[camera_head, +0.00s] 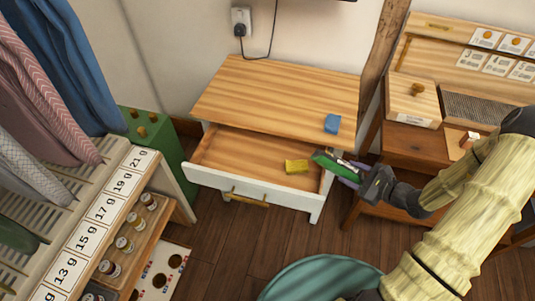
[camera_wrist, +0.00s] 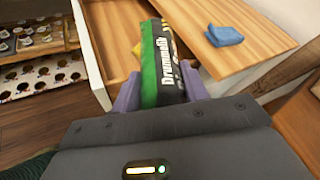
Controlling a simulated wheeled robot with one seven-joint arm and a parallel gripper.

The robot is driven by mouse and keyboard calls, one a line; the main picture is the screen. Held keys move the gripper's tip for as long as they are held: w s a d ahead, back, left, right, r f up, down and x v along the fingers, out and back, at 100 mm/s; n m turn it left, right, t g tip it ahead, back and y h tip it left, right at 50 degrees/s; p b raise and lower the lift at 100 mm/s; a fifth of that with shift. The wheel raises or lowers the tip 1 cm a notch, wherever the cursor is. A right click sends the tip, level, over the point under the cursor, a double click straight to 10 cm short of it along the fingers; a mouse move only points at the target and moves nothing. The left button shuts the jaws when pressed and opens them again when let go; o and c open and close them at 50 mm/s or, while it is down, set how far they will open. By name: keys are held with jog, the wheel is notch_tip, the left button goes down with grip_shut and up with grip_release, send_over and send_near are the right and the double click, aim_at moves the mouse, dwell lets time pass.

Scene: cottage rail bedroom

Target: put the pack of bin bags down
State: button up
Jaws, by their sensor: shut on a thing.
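The pack of bin bags is a green and black packet with white lettering; it shows in the head view (camera_head: 328,160) and the wrist view (camera_wrist: 163,62). My gripper (camera_head: 350,172) is shut on it, with its purple fingers on either side of the pack in the wrist view (camera_wrist: 160,92). The pack is held up near the right end of the open drawer (camera_head: 235,153), apparently above its right edge; the exact height is unclear. The far end of the pack points toward the drawer.
A yellow block (camera_head: 296,166) lies in the drawer, whose left part is bare. A blue cloth-like item (camera_head: 332,123) lies on the dresser top (camera_head: 270,95), otherwise clear. A wooden desk (camera_head: 415,147) stands at right, a numbered rack (camera_head: 100,215) at left.

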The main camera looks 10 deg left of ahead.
jog(key=shift+n+g+y, duration=0.3)
jog(key=shift+n+g, duration=0.5)
jog(key=b+x, duration=0.1)
jog(key=x, duration=0.1)
jog(key=b+x, duration=0.1)
jog(key=x, duration=0.2)
jog(key=r+b+x, duration=0.1)
jog(key=x, duration=0.2)
jog(key=shift+w+a+f, duration=0.1)
jog(key=shift+w+a, duration=0.15)
jog(key=shift+a, duration=0.05)
jog(key=w+a+n+g+b, duration=0.1)
jog(key=w+a+b, duration=0.2)
jog(key=a, duration=0.5)
jog(key=r+n+g+y+b, duration=0.1)
jog(key=n+g+y+b, duration=0.1)
jog(key=b, duration=0.3)
send_over(251, 166)
jog(key=shift+w, duration=0.1)
jog(key=shift+f, duration=0.1)
notch_tip(251, 166, down, 6)
jog(key=shift+f, duration=0.1)
jog(key=shift+f+b, duration=0.45)
jog(key=shift+f, duration=1.35)
